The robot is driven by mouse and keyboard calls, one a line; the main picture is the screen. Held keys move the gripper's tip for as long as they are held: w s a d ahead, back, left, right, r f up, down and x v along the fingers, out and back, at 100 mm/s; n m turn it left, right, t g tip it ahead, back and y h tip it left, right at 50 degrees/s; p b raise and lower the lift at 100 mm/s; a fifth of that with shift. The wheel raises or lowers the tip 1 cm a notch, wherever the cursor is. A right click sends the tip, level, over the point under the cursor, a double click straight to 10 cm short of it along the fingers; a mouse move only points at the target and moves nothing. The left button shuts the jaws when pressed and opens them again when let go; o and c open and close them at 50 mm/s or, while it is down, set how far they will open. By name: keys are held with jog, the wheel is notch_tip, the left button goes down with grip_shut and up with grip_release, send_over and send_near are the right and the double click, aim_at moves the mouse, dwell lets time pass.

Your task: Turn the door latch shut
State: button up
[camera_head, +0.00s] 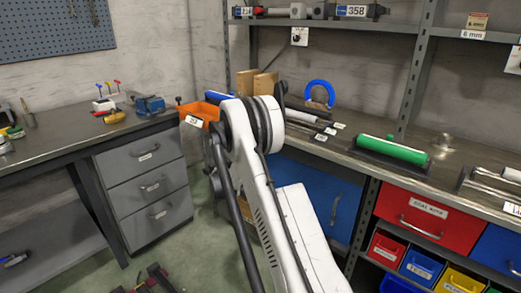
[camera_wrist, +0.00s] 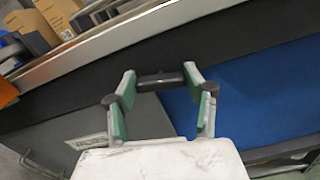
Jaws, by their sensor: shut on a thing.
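In the wrist view, my gripper (camera_wrist: 160,80) has its two green-padded fingers on either side of a short dark bar, which looks like the door latch (camera_wrist: 160,77). The bar lies roughly level in the picture, held between the fingertips. It sits just under the worktop edge, near where a grey panel meets the blue door (camera_wrist: 260,95). The blue door also shows in the head view (camera_head: 328,200), partly covered by my white arm. In the head view my arm hides the gripper and the latch.
The shelf worktop (camera_head: 350,158) runs above the door. A red drawer (camera_head: 425,216) and small coloured bins are to the right. A grey drawer cabinet (camera_head: 145,185) stands left.

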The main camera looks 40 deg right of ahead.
jog(key=shift+s+f+m+b, duration=0.15)
jog(key=shift+m+b, duration=0.75)
jog(key=shift+m, duration=3)
jog(key=shift+f+m+b, duration=0.1)
jog(key=shift+m+b, duration=0.75)
jog(key=shift+m, duration=3.05)
jog(key=o, duration=1.2)
jog(key=shift+c, duration=0.2)
jog(key=s+a, duration=0.1)
jog(key=a, duration=1.1)
jog(key=shift+s, duration=0.35)
jog(key=shift+r, duration=0.1)
